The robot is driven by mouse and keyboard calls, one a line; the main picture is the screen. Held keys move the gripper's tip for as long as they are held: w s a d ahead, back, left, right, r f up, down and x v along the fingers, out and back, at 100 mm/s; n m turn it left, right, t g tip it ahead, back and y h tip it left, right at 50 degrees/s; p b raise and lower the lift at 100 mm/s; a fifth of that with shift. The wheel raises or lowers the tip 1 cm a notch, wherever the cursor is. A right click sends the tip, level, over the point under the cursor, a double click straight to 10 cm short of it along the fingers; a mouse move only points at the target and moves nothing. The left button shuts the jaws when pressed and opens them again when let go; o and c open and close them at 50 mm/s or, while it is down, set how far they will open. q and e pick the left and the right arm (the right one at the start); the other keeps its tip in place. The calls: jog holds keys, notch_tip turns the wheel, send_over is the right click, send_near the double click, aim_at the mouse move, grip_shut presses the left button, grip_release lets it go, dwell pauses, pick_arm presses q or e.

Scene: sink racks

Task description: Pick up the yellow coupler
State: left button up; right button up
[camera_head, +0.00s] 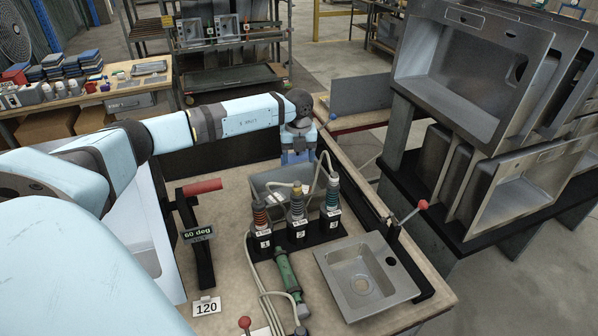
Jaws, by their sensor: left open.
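The yellow coupler (297,197) stands upright in the middle slot of a dark holder (298,234), above the label 2. A coupler with orange-red bands (260,214) stands to its left at label 1, and a teal coupler (333,192) to its right at label 3. My left gripper (298,158) is open, beyond the holder and above the grey bin, apart from the couplers. Its fingers are small and partly hidden behind the hoses. My right gripper is not in view.
Pale hoses (275,187) loop up around the couplers. A grey bin (268,182) lies behind the holder, a steel sink (366,277) at right, and a green tool (288,272) in front. A stand with a red handle (203,187) is at left; a red-knobbed lever (422,205) is at right.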

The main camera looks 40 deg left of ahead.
aim_at(296, 182)
pick_arm(q)
notch_tip(296, 182, down, 6)
jog(key=shift+r+b, duration=0.15)
jog(key=shift+b, duration=1.1)
jog(key=shift+f, duration=0.4)
jog(key=f+b, duration=0.2)
jog(key=f, duration=0.1)
jog(key=f+b, duration=0.1)
jog(key=shift+s+a+f, duration=0.1)
jog(key=shift+s+f, duration=0.2)
jog(key=shift+s, duration=0.05)
jog(key=shift+c, duration=0.2)
jog(key=shift+r, duration=0.1)
jog(key=c, duration=0.9)
jog(key=shift+c, duration=0.2)
